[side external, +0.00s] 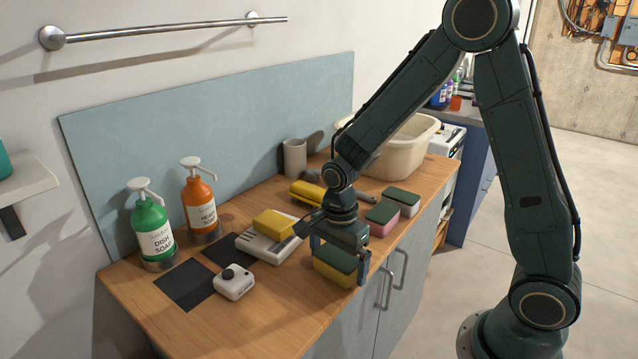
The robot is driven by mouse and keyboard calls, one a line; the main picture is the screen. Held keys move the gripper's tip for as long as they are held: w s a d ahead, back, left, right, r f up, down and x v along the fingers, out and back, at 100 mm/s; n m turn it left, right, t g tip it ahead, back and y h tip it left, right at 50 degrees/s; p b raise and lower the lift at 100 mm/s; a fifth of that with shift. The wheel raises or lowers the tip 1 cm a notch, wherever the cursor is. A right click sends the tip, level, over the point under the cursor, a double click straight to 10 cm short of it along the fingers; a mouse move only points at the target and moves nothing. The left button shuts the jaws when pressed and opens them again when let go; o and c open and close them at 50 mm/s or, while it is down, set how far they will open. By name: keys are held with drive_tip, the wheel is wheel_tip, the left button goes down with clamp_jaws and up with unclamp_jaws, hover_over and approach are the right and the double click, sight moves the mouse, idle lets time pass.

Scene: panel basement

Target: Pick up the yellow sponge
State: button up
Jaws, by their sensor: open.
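A yellow sponge with a dark green top (333,281) lies near the counter's front edge. My gripper (338,262) is open and points down over it. One finger shows at the sponge's left and the other at its right end; I cannot tell whether either touches it. The gripper body hides part of the green top. A plain yellow block, also sponge-like (273,223), rests on a white slatted holder (268,246) left of my gripper.
A pink sponge (382,217) and a white one (402,202), both green-topped, lie right of my gripper. Behind are a yellow item (307,191), a grey cup (294,158) and a cream basin (400,150). Soap bottles (152,232) (199,205) and a white device (234,284) stand left.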

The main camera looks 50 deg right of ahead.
sight(337, 255)
drive_tip(key=shift+c, duration=0.4)
drive_tip(key=c, duration=0.7)
drive_tip(key=shift+r, duration=0.1)
wheel_tip(337, 255, up, 20)
drive_tip(key=shift+f, duration=0.1)
idle(0.7)
